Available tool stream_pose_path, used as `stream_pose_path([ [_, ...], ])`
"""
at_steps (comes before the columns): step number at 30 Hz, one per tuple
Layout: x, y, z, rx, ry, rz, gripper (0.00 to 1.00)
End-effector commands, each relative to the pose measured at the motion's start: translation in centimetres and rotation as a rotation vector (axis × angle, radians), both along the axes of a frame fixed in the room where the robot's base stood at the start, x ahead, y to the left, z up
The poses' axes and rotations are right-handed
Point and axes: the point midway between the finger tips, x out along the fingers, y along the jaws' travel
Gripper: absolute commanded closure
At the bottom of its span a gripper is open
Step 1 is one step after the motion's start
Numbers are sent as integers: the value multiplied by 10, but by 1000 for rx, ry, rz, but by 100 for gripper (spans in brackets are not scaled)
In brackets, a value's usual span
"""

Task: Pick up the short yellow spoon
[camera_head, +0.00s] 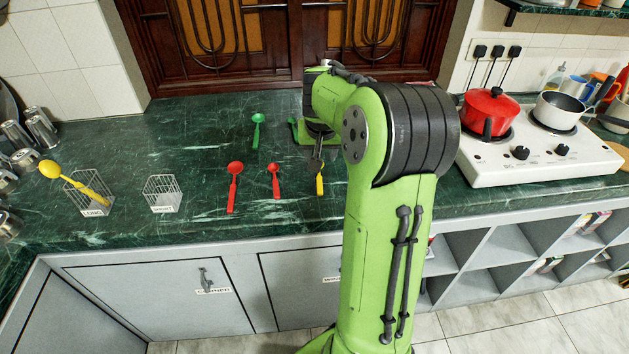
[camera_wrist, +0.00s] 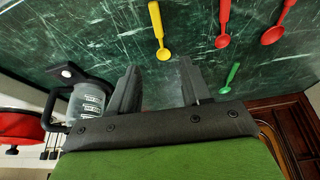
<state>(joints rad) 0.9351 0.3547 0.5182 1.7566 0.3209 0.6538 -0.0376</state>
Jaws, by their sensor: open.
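The short yellow spoon (camera_head: 320,182) lies on the dark green counter, partly hidden by my gripper (camera_head: 316,163) in the head view. In the wrist view the same yellow spoon (camera_wrist: 158,30) shows at top centre, with its bowl toward my gripper (camera_wrist: 160,68). My gripper is open and empty; its two fingers point toward the spoon, and the bowl end appears just beyond the space between the fingertips. I cannot tell the exact height of the fingers above the counter.
Two red spoons (camera_head: 235,185) (camera_head: 274,180) and a green spoon (camera_head: 257,130) lie to the left. A long yellow spoon (camera_head: 75,184) leans in the LONG basket (camera_head: 93,210); the other basket (camera_head: 163,193) looks empty. A clear jug (camera_wrist: 88,102) stands beside my gripper in the wrist view.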

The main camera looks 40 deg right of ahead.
Motion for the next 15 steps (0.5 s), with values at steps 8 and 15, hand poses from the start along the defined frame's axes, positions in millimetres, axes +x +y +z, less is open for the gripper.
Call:
stream_pose_path([
  [8, 20, -16, -66, 3, 2, 0, 52],
  [15, 31, -24, -97, 4, 2, 0, 52],
])
